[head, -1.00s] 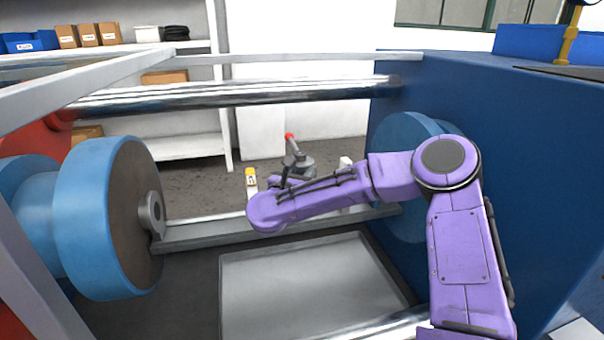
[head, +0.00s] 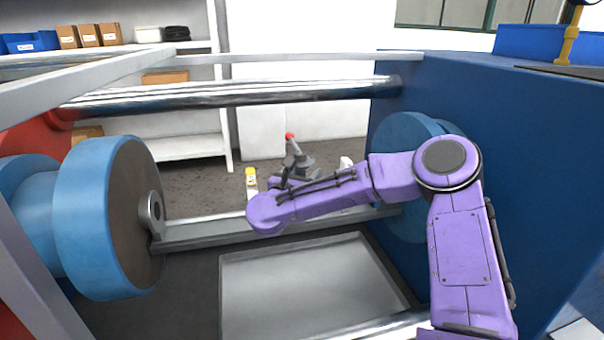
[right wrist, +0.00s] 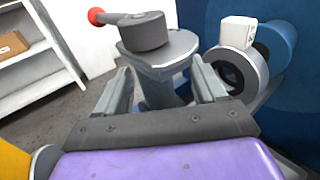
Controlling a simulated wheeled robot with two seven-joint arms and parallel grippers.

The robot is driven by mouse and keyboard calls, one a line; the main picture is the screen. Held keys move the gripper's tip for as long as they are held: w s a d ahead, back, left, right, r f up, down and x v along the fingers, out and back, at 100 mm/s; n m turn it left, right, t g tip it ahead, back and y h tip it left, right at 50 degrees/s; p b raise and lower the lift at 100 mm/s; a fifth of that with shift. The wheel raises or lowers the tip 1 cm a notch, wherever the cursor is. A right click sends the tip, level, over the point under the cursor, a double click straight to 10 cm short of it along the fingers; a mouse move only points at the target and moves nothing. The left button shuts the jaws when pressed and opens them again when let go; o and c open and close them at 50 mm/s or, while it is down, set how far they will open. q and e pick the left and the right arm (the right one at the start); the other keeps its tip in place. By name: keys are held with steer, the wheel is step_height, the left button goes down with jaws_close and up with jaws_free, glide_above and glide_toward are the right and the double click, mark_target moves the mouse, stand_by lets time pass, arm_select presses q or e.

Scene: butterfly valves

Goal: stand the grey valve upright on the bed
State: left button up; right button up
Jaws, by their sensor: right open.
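The grey valve (head: 300,164) has a lever with a red knob and shows behind my right forearm in the head view. In the right wrist view, the grey valve (right wrist: 163,58) has its round cap and lever on top and looks roughly upright. My right gripper (right wrist: 164,90) is open, with one finger on each side of the valve's lower body. Whether either finger touches it, and what lies under it, I cannot tell. The bed (head: 195,236) seems to be the grey rail running between the two blue discs; my arm hides part of it. My left gripper is not in view.
A white valve with a dark bore (right wrist: 238,62) stands close to the right finger. A yellow-topped piece (head: 251,178) stands left of my arm. A blue disc (head: 85,215) is at left, a blue housing (head: 530,170) at right. A polished bar (head: 250,92) crosses behind.

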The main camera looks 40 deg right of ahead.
steer(key=v, duration=1)
steer(key=shift+a, duration=0.25)
steer(key=shift+s, duration=0.15)
